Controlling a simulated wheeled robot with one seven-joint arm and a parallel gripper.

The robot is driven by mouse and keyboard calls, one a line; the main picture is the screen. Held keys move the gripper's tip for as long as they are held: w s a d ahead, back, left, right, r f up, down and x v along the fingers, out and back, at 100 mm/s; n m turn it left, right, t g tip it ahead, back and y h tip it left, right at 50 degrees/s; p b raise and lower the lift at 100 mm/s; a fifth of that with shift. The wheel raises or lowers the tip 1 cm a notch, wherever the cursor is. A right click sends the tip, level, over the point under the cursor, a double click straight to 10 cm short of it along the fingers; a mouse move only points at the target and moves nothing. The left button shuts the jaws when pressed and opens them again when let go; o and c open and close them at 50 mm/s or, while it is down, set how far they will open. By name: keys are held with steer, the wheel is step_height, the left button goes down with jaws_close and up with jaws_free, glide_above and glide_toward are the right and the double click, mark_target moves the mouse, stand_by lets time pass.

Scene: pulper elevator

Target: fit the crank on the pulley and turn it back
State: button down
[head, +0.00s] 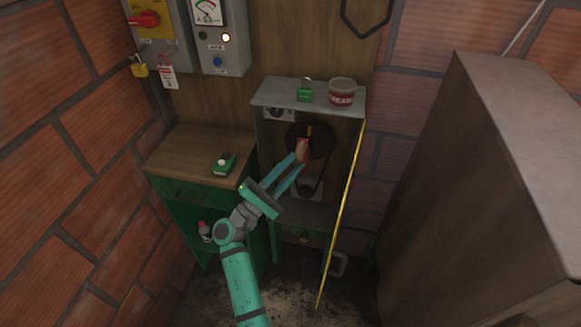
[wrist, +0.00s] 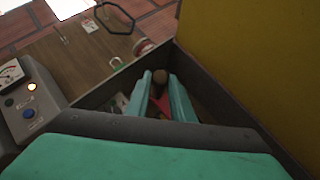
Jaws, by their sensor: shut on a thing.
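My gripper (head: 297,160) reaches into an open grey housing in the head view. Its teal fingers are shut on the crank's handle, a red-brown piece (head: 303,150) at the fingertips. The dark round pulley (head: 323,140) sits inside the housing just behind and right of the handle, with a yellow mark near its top. A belt runs down from it to a smaller wheel (head: 308,188). In the wrist view a brown knob-like end (wrist: 159,77) shows between the fingers. Whether the crank is seated on the pulley's shaft I cannot tell, as the gripper covers it.
The housing's grey top (head: 270,94) carries a green padlock (head: 305,94) and a grease tin (head: 341,92). A yellow-striped edge (head: 345,200) bounds its right side. A wooden-topped green cabinet (head: 185,150) stands left, a large brown cabinet (head: 450,190) right. Wall boxes (head: 210,40) hang above.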

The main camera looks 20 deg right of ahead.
steer(key=shift+w+d, duration=0.35)
steer(key=shift+w, duration=0.15)
stand_by(0.3)
steer(key=shift+s, duration=0.1)
steer(key=shift+w+a+f+n+t+h, duration=0.15)
steer(key=shift+w+a+n+t, duration=0.15)
steer(key=shift+n+t, duration=0.35)
steer(key=shift+w+a+n+t+h, duration=0.2)
steer(key=shift+a+n+t, duration=0.2)
steer(key=shift+n+t, duration=0.25)
steer(key=shift+w+a+f+n+t, duration=0.2)
steer(key=shift+a+n+t, duration=0.1)
steer(key=shift+n+t, duration=0.45)
steer(key=shift+w+a+f+n+t, duration=0.1)
steer(key=shift+w+a+n+t, duration=0.15)
steer(key=shift+n+t, duration=0.5)
